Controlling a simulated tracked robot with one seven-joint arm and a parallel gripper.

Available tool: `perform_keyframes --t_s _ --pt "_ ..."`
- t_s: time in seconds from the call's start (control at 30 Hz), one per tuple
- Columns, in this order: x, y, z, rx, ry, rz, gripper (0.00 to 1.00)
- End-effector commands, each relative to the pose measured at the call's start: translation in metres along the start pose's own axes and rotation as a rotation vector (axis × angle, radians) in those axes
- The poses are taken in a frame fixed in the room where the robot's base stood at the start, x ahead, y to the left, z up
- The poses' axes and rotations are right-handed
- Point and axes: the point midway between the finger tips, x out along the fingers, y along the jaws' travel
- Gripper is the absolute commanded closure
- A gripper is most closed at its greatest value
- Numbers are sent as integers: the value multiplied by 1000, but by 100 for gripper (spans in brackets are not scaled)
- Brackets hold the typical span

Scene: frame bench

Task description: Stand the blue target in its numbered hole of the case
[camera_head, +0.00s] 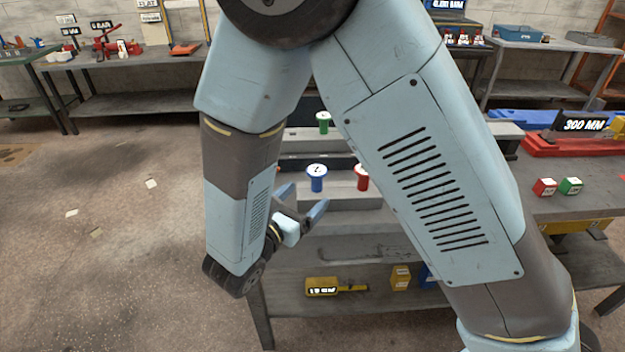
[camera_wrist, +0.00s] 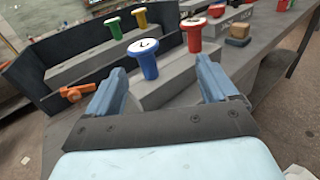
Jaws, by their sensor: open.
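The blue target (camera_head: 316,180), a peg with a wide white numbered top, stands upright on a grey block (camera_head: 340,203). It also shows in the wrist view (camera_wrist: 149,66), ahead of and between my fingers. My gripper (camera_head: 301,199) is open and empty, just in front of the blue target; in the wrist view (camera_wrist: 160,70) its fingers are spread, with no visible contact. What looks like the case is a dark open box with an orange latch (camera_wrist: 75,93), left of the blue target in the wrist view. Its numbered holes cannot be made out.
A red target (camera_head: 361,178) stands right of the blue one on the same block. Green (camera_wrist: 114,28) and yellow (camera_wrist: 140,18) targets stand on a grey rail inside the dark box. Red (camera_head: 544,187) and green (camera_head: 571,186) cubes sit at the bench's right. My arm hides part of the bench.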

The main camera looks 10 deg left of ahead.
Motion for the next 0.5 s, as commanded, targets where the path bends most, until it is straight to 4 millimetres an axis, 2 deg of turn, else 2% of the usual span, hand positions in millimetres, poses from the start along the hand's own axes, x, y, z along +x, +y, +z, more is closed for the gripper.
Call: perform_keyframes --t_s 0.1,0.2,0.27,0.5 --pt "-12 9 -9 -27 -18 53 14" --pt "-12 12 -12 -33 -24 69 14" --pt "-6 13 -12 -34 -25 70 14" --pt "36 16 -10 -33 -25 67 14"
